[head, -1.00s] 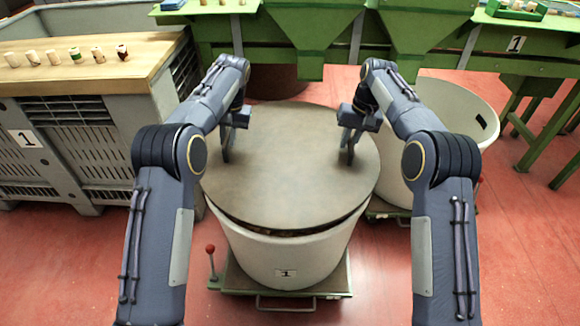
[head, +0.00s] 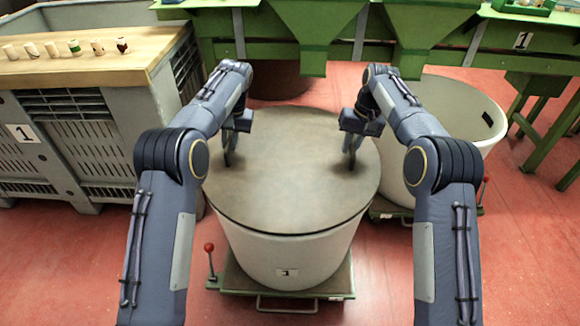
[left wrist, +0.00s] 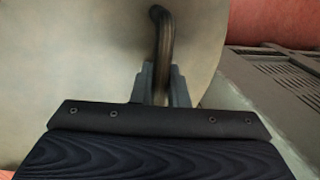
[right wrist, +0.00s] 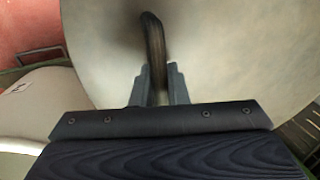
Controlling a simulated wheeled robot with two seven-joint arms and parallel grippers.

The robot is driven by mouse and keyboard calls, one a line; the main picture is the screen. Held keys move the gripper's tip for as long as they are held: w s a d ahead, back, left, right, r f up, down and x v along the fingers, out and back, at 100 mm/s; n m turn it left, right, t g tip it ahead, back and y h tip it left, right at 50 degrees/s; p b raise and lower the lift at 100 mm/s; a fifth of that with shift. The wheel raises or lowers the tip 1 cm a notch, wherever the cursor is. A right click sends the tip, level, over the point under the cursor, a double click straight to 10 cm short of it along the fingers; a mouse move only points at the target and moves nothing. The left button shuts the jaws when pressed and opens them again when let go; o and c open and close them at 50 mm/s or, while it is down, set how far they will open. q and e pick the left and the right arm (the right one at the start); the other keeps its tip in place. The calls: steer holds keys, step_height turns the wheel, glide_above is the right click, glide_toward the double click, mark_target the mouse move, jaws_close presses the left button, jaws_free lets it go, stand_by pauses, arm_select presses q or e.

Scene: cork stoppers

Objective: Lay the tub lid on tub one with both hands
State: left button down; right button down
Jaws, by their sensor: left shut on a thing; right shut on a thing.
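The tub lid (head: 290,185) is a round grey-brown disc lying level over the mouth of tub one (head: 290,262), a white tub with a 1 label on its front. The lid's front edge meets the tub rim with no clear gap; its far edge is harder to judge. My left gripper (head: 229,158) is shut on a dark bar handle (left wrist: 163,45) on the lid's left side. My right gripper (head: 352,160) is shut on the matching handle (right wrist: 153,45) on the right side. The lid hides the tub's inside.
Tub one stands on a green trolley (head: 232,280) with a red-knobbed lever. A second, open white tub (head: 455,110) stands behind right. A grey crate (head: 75,150) with a wooden top holding several corks is at left. Green hoppers (head: 290,30) stand behind.

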arm_select(q)
steer(key=shift+f+b, duration=0.3)
steer(key=shift+f, duration=0.25)
arm_select(e)
steer(key=shift+f, duration=0.55)
arm_select(q)
steer(key=c, duration=1.4)
jaws_free()
steer(key=shift+r, duration=0.1)
arm_select(e)
steer(key=c, duration=1.4)
jaws_free()
arm_select(q)
steer(key=r, duration=0.3)
steer(key=d+r, duration=0.1)
steer(key=r, duration=0.3)
steer(key=shift+d, duration=0.2)
steer(key=shift+r, duration=0.15)
arm_select(e)
steer(key=shift+r, duration=0.3)
step_height(320, 180, up, 7)
steer(key=d, duration=0.1)
steer(key=shift+d, duration=0.25)
steer(key=shift+f, duration=0.1)
